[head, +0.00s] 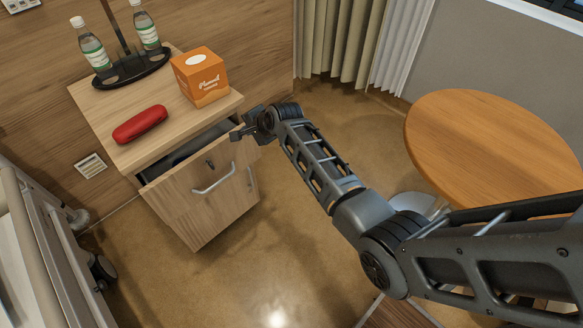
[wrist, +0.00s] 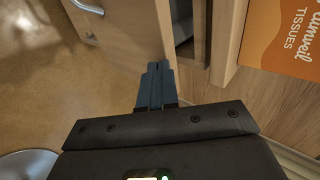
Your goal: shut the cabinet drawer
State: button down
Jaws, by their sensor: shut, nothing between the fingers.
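The wooden bedside cabinet (head: 150,98) stands at the left in the head view. Its top drawer (head: 185,193) is pulled partly out, with a dark gap showing between its front and the cabinet body. The drawer front carries a silver handle (head: 213,179) and a lock. My gripper (head: 236,135) is shut and empty at the right end of the drawer front, near its top edge.
On the cabinet top are a red case (head: 140,124), an orange tissue box (head: 200,77) and a dark tray (head: 131,68) with two bottles. A round wooden table (head: 490,145) stands at the right. A bed (head: 30,250) is at the left. Floor before the cabinet is clear.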

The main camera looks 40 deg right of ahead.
jog(key=w+b, duration=0.3)
jog(key=w, duration=0.4)
